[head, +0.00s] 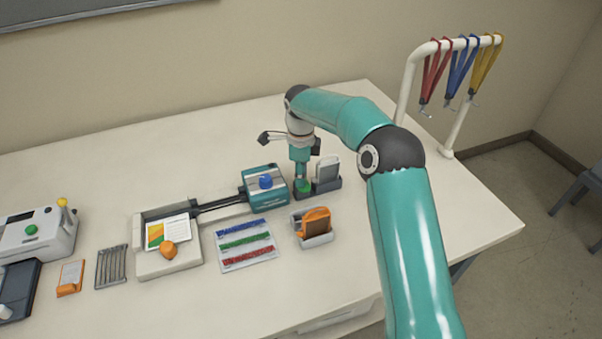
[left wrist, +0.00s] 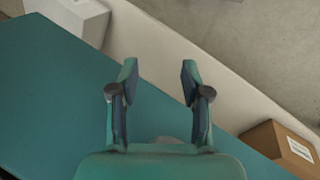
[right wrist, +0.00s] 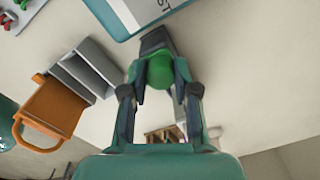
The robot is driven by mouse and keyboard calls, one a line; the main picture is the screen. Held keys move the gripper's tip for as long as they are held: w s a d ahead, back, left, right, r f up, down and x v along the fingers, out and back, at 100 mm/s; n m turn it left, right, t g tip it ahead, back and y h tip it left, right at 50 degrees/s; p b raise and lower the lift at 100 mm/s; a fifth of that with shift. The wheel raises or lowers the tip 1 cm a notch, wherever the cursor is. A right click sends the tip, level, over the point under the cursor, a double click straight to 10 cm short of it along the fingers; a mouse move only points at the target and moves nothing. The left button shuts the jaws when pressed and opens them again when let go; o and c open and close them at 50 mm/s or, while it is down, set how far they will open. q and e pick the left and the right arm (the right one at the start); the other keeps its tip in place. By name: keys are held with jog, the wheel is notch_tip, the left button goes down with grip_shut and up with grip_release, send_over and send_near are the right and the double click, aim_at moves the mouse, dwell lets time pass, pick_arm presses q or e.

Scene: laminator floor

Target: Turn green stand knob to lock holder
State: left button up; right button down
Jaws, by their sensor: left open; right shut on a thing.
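The green knob (right wrist: 160,72) sits between the two fingers of my right gripper (right wrist: 160,95) in the right wrist view, and the fingers are shut on it. In the head view the green knob (head: 304,186) shows just below my right gripper (head: 302,176), which points down at the dark stand (head: 331,184). A grey-white holder (head: 328,168) stands upright in that stand, just right of the knob. My left gripper (left wrist: 157,85) is open and empty in the left wrist view; it does not show in the head view.
A teal box with a blue knob (head: 265,184) stands left of the stand. An orange holder (head: 316,221) sits in a grey cradle in front. A tray with a card and orange knob (head: 168,250) lies further left. A white rack (head: 407,80) with lanyards stands at right.

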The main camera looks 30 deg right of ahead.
jog(key=shift+n, duration=0.5)
jog(key=n, duration=0.3)
jog(key=shift+r+n+p, duration=0.1)
jog(key=shift+n+p, duration=0.2)
jog(key=shift+p, duration=0.05)
jog(key=n, duration=0.4)
jog(key=shift+n+p, duration=0.3)
jog(key=shift+p, duration=0.05)
jog(key=n, duration=0.4)
jog(key=shift+w+p, duration=0.1)
jog(key=shift+p, duration=0.3)
jog(key=n, duration=0.4)
jog(key=shift+n+p, duration=0.3)
jog(key=c, duration=0.9)
grip_release()
jog(key=shift+o, duration=0.2)
